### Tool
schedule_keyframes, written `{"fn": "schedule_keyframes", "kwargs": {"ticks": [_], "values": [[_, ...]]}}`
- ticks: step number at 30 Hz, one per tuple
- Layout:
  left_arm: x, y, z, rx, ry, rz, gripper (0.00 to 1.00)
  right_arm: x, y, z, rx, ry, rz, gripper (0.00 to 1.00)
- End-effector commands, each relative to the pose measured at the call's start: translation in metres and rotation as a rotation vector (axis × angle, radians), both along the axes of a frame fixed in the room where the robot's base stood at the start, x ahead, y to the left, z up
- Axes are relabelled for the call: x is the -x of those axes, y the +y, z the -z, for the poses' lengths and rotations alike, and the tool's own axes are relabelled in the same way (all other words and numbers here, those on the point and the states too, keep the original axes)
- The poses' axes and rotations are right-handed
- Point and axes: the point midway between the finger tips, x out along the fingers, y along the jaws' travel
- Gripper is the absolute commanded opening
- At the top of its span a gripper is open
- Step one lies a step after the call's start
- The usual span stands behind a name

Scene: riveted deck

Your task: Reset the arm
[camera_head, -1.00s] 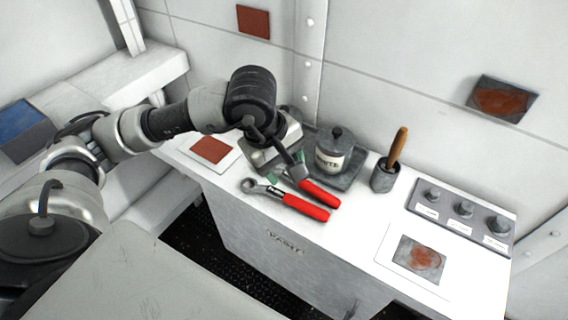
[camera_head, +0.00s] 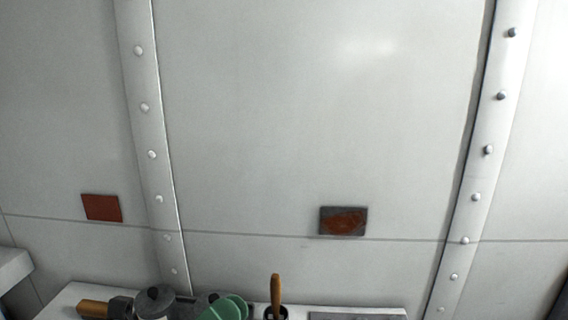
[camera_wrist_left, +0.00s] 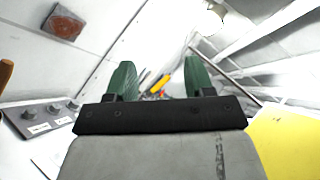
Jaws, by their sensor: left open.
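My right gripper is in neither view.
A lidded pot (camera_head: 155,303), a wooden-handled tool (camera_head: 92,307) and a cup with a wooden handle (camera_head: 275,288) stand along the bench. A knob panel (camera_wrist_left: 43,121) and a yellow surface (camera_wrist_left: 287,140) flank the gripper. The riveted wall carries a rusty plate (camera_head: 343,221).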

Motion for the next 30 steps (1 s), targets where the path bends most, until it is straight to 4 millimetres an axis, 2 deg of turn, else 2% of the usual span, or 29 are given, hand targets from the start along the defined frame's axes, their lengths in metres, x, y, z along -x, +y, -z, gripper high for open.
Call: {"fn": "schedule_keyframes", "kwargs": {"ticks": [2,4,6,8,9,12,15,18,21,27,30], "values": [[-0.02,0.028,0.012,0.233,0.255,-0.1,0.53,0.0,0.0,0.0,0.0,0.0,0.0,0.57],[-0.035,0.055,0.035,0.426,0.481,-0.195,0.53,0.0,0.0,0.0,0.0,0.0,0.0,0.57],[-0.043,0.081,0.068,0.61,0.709,-0.297,0.53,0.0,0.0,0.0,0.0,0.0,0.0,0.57],[-0.043,0.101,0.103,0.76,0.907,-0.388,0.53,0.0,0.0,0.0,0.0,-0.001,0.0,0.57],[-0.039,0.112,0.128,0.856,1.039,-0.453,0.53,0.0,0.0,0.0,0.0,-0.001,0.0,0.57],[-0.015,0.132,0.189,1.06,1.337,-0.614,0.53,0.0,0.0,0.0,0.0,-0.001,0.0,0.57],[0.016,0.14,0.234,1.203,1.572,-0.754,0.53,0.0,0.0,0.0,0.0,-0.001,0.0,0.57],[0.048,0.142,0.267,1.302,1.755,-0.875,0.53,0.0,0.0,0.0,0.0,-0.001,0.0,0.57],[0.08,0.141,0.29,1.375,1.909,-0.985,0.53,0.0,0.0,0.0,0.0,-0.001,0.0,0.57],[0.144,0.133,0.319,1.481,2.182,-1.201,0.53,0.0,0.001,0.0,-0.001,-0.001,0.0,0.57],[0.131,0.133,0.349,1.467,2.174,-1.204,0.53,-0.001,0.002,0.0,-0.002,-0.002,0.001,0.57]]}}
